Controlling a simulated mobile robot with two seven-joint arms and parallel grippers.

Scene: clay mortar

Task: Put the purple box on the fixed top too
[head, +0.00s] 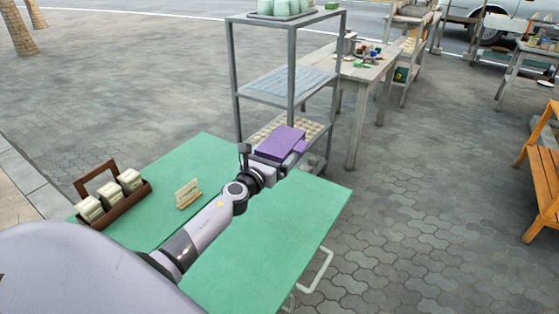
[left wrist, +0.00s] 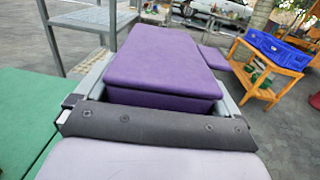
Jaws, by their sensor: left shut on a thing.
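The purple box (head: 280,141) is held in the air by my left gripper (head: 276,150), over the far edge of the green tabletop (head: 285,225) in the head view. In the left wrist view the box (left wrist: 165,55) lies between the two grey fingers, with its lid side up. A smaller purple flat part (left wrist: 214,57) shows beyond it on the right; I cannot tell whether it belongs to the box. The green top also shows at the left of the wrist view (left wrist: 25,125). I cannot tell which surface is the fixed top. My right gripper is not in view.
A grey metal rack (head: 291,60) stands just beyond the box, with a tray of pale green cups (head: 280,8) on top. A brown caddy (head: 128,205) and a small card stand (head: 187,193) are on the green top's left. Its right part is clear.

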